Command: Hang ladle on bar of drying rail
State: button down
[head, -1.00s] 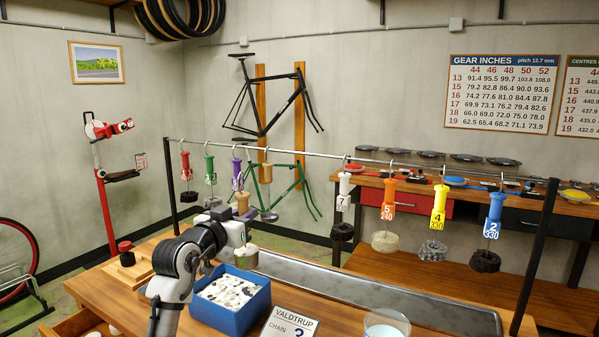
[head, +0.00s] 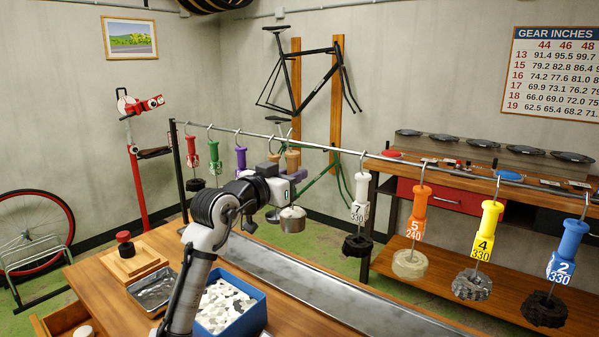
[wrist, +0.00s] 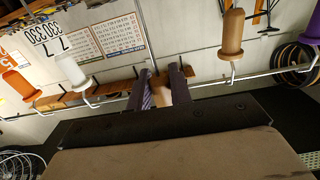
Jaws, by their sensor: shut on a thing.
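My gripper (head: 293,177) is shut on the tan handle of a ladle (head: 292,161), whose silver cup (head: 292,221) hangs below, upright. In the wrist view the tan handle (wrist: 164,92) shows between the two dark fingers (wrist: 166,87). The drying rail's long bar (head: 330,148) runs behind and above my gripper. I cannot tell whether the held ladle's hook touches the bar. A second tan-handled tool (head: 275,157) hangs just left of the held ladle and is partly hidden by my arm; it also shows in the wrist view (wrist: 231,37).
Red (head: 191,153), green (head: 214,157) and purple (head: 241,159) handles hang left; white (head: 360,191), orange (head: 419,214), yellow (head: 487,230) and blue (head: 571,241) hang right. The bar between the ladle and the white handle is free. A blue box (head: 258,307) sits on the workbench below.

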jog(key=w+d+f, duration=0.2)
jog(key=w+d, duration=0.1)
jog(key=w, duration=0.1)
jog(key=shift+w, duration=0.4)
dwell(0.4)
jog(key=shift+d, duration=0.1)
jog(key=c, duration=0.9)
grip_release()
jog(key=shift+b+v, duration=1.4)
jog(key=shift+v, duration=4.1)
